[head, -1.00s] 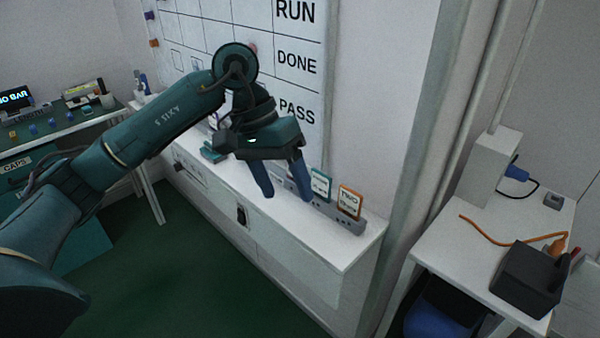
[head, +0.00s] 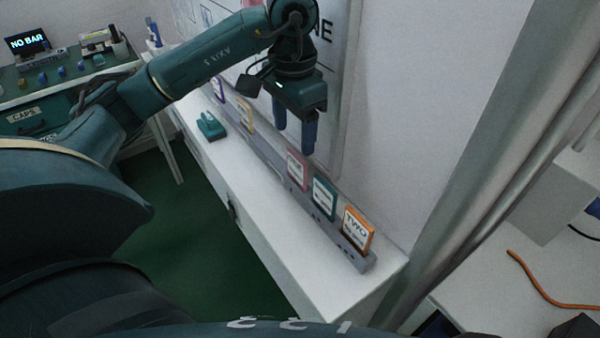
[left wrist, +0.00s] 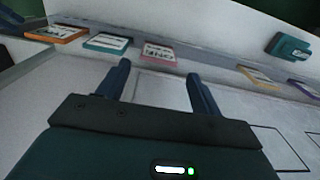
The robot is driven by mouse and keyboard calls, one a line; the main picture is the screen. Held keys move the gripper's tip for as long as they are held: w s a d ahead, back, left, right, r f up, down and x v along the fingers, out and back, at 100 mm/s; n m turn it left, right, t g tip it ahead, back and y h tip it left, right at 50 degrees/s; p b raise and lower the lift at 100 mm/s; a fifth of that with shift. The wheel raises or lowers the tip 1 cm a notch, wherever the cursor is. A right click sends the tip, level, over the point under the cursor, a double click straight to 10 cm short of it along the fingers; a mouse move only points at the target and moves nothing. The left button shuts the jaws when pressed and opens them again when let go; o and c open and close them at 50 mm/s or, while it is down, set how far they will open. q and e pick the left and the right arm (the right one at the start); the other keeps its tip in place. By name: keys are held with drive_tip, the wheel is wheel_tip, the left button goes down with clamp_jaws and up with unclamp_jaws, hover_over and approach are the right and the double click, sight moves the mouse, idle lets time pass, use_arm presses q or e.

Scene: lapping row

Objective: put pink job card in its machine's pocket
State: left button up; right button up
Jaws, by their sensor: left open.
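The pink job card (head: 296,168) stands in a grey slotted rack (head: 268,157) on the white ledge, left of a teal card. It also shows in the left wrist view (left wrist: 158,52), ahead of the fingers and between their lines. My left gripper (head: 295,140) is open and empty, fingers pointing down above and behind the rack, near the wall board. In the left wrist view its two fingers (left wrist: 158,80) are apart, with nothing between them. The pink card is apart from the fingers. My right gripper is not in view. I cannot see a machine's pocket clearly.
The rack also holds a teal card (head: 323,198), an orange card (head: 357,229), a yellow card (head: 247,115) and a purple card (head: 217,90). A teal device (head: 210,126) sits on the ledge (head: 262,235). The whiteboard (head: 335,75) stands close behind. The ledge's front is clear.

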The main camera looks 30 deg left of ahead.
sight(296, 155)
use_arm(q)
drive_tip(key=f, duration=0.9)
drive_tip(key=shift+w+d, duration=0.1)
drive_tip(key=shift+w, duration=0.1)
drive_tip(key=shift+c, duration=0.2)
drive_tip(key=c, duration=0.7)
